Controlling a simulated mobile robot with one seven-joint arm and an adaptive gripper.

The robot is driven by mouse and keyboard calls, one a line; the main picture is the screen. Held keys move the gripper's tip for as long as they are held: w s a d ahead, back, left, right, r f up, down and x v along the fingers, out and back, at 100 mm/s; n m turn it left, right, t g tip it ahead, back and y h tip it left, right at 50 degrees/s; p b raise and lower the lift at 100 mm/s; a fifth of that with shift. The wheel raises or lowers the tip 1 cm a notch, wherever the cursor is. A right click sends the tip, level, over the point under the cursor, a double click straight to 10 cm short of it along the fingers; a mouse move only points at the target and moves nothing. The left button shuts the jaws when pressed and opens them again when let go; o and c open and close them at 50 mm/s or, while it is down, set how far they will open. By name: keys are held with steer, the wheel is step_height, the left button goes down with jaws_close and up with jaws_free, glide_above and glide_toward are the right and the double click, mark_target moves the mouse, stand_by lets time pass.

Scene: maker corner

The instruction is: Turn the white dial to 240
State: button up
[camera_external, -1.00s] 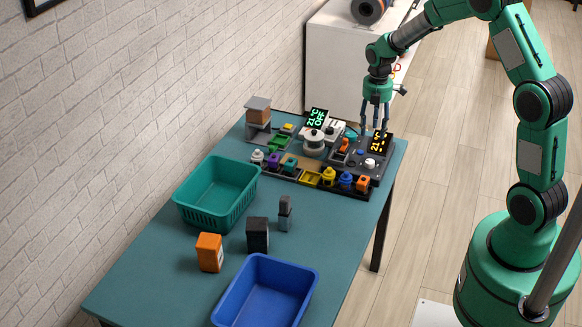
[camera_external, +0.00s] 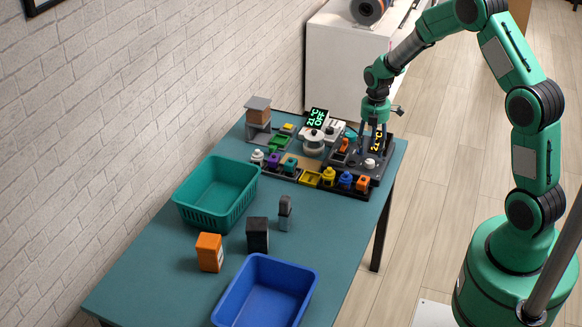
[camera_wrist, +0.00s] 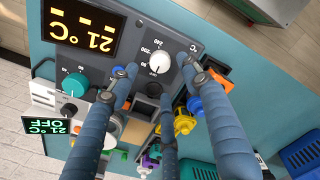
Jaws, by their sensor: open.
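The white dial (camera_wrist: 160,62) is a small round knob on a grey panel (camera_wrist: 200,42). A printed scale with 240 shows beside it in the wrist view. The dial also shows in the external view (camera_external: 370,163), at the right end of the bench units. My gripper (camera_wrist: 152,77) is open and empty, with its blue fingers spread around the dial's area. In the external view, my gripper (camera_external: 370,150) hangs just above the panel. I cannot tell whether a finger touches the dial. The pointer's exact setting is too small to read.
A yellow 21 °C display (camera_wrist: 82,28) and a teal knob (camera_wrist: 75,84) are close to my fingers. Several coloured switches and knobs line the front. A green basket (camera_external: 217,193) and a blue bin (camera_external: 265,290) stand further along the table.

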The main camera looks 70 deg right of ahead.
mark_target(370, 161)
steer(key=shift+f+b, duration=0.55)
steer(key=shift+f, duration=2.25)
steer(key=c, duration=1.2)
